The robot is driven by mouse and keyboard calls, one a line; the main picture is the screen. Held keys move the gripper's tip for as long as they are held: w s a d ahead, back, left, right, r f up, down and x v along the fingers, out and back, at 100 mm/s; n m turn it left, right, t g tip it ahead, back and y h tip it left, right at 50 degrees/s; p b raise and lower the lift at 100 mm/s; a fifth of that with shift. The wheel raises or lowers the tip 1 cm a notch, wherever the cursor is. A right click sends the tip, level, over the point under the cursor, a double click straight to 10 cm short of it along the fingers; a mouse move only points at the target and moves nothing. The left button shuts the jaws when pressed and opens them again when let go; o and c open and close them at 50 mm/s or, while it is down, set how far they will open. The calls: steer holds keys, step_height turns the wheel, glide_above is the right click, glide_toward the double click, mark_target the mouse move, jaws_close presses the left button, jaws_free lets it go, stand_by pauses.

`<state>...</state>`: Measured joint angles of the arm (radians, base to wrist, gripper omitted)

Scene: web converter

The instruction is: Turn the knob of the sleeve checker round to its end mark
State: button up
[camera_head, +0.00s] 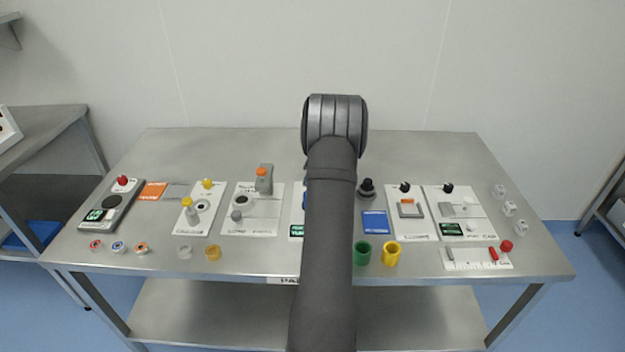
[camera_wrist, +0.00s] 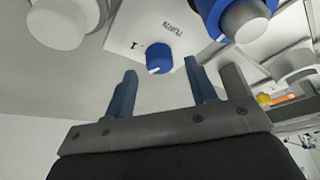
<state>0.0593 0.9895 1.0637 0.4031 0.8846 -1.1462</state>
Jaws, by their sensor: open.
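A blue knob (camera_wrist: 159,55) with a white pointer line sits on a white plate (camera_wrist: 128,32) in the wrist view. The plate reads "TURN" and has a "1" beside a short black mark left of the knob. My gripper (camera_wrist: 160,72) is open, its two blue-grey fingers apart on either side of the knob in the picture. Nothing shows between the fingers touching the knob. In the head view my arm hides the gripper and most of this station; only a strip of a white panel with a green display (camera_head: 297,231) shows at the arm's left edge.
A larger blue and white round part (camera_wrist: 240,18) is close to my right finger, and a white cylinder (camera_wrist: 62,22) is at upper left. In the head view a green cup (camera_head: 362,253) and a yellow cup (camera_head: 391,254) stand right of my arm. The table's back is clear.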

steer(key=shift+x, duration=1)
steer(key=c, duration=1)
steer(key=shift+m, duration=0.3)
steer(key=m+t+h, duration=0.1)
steer(key=m, duration=0.2)
steer(key=shift+s+a, duration=0.1)
steer(key=shift+a, duration=0.05)
steer(key=shift+m+t+h, duration=0.4)
steer(key=shift+m+h, duration=0.4)
steer(key=shift+m, duration=1.1)
